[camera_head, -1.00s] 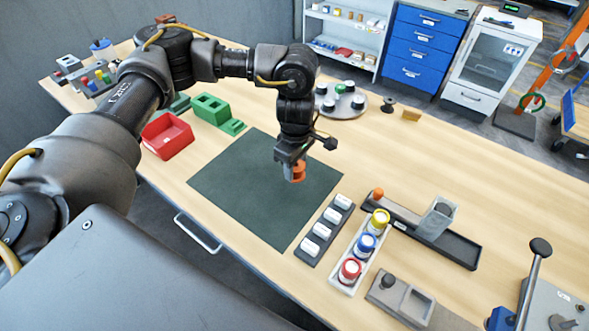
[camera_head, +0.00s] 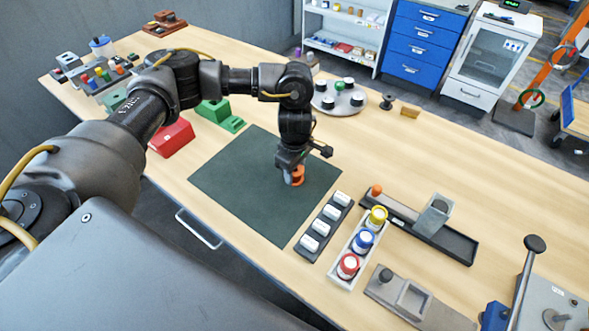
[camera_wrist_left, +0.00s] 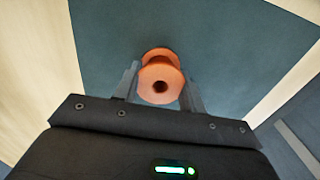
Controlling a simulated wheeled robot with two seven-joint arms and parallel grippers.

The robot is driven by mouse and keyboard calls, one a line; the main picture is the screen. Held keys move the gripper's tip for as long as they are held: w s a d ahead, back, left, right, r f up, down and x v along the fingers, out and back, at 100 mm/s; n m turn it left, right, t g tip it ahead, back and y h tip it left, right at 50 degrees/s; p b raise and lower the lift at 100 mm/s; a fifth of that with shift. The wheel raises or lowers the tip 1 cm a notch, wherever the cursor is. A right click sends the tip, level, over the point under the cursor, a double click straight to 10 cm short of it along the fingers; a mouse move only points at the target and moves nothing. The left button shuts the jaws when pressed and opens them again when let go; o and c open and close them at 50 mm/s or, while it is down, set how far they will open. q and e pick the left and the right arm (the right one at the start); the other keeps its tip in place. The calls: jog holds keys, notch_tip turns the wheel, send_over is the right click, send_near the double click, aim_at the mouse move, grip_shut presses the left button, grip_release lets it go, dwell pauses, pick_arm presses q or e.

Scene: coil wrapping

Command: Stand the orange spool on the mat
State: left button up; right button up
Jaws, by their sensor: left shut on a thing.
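The orange spool (camera_head: 297,176) is between the fingers of my left gripper (camera_head: 290,177), low over the right part of the dark green mat (camera_head: 240,190). In the left wrist view the spool (camera_wrist_left: 159,80) shows its round end with a dark centre hole toward the camera, and my left gripper's fingers (camera_wrist_left: 160,88) press on it from both sides. The mat (camera_wrist_left: 220,40) lies behind it. The spool looks upright. I cannot tell whether its lower end touches the mat. My right gripper is not in view.
A rack of white blocks (camera_head: 323,223) lies along the mat's right edge. A tray with yellow, blue and red spools (camera_head: 363,241) stands beyond it. A red bin (camera_head: 171,138) and green block (camera_head: 218,113) stand left of the mat. Most of the mat is bare.

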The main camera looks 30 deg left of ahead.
pick_arm(q)
jog(key=o, duration=1)
jog(key=shift+f, duration=0.1)
jog(key=shift+c, duration=0.2)
jog(key=shift+r+p, duration=0.3)
jog(key=shift+r, duration=0.05)
notch_tip(320, 180, up, 12)
jog(key=b, duration=0.2)
jog(key=shift+f, duration=0.15)
